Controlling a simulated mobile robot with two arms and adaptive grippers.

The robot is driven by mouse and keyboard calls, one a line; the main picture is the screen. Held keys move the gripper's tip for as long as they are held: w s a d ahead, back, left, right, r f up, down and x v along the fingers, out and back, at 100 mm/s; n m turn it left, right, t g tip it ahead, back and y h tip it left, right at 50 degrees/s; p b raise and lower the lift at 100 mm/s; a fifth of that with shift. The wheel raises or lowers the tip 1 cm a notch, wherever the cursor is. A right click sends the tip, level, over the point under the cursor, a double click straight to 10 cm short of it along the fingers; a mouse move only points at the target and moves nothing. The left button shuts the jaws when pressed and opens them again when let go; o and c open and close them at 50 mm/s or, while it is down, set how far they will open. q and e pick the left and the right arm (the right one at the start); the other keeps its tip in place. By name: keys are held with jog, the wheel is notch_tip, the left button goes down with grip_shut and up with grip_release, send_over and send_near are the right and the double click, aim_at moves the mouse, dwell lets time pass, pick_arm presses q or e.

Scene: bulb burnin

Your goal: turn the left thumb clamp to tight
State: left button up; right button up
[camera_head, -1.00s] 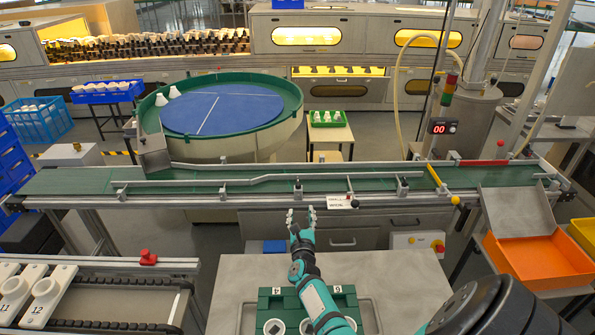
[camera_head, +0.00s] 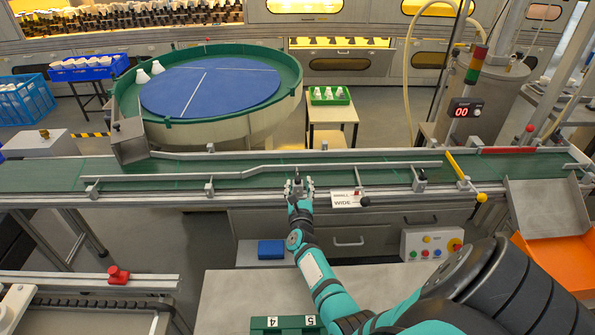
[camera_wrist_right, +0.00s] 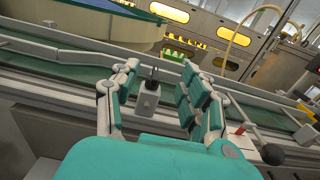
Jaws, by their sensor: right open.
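A small grey thumb clamp with a dark top (camera_head: 297,177) stands on the near guide rail of the green conveyor (camera_head: 248,185). My right gripper (camera_head: 298,186) is open just in front of it, fingers pointing at the rail. In the right wrist view, the clamp (camera_wrist_right: 149,93) shows between the two spread fingers of my right gripper (camera_wrist_right: 157,70), and I see no contact. Which way the clamp is turned is too small to tell. A similar clamp (camera_head: 419,181) sits farther right on the rail. My left gripper is not in view.
A white sign (camera_head: 345,199) and a black-knobbed lever (camera_head: 364,201) are close to the right of my gripper. A yellow lever (camera_head: 457,167) crosses the belt farther right. A blue box (camera_head: 271,249) and a button panel (camera_head: 431,243) are below the conveyor.

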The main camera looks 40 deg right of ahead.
aim_at(298, 182)
notch_tip(298, 182, down, 3)
jog(key=shift+r+b, duration=0.2)
jog(key=shift+b, duration=0.8)
jog(key=shift+w+d, duration=0.25)
jog(key=b+x, duration=0.3)
jog(key=x, duration=0.3)
jog(key=shift+f, duration=0.1)
jog(key=shift+w+d+b, duration=0.3)
jog(key=shift+w+b, duration=0.1)
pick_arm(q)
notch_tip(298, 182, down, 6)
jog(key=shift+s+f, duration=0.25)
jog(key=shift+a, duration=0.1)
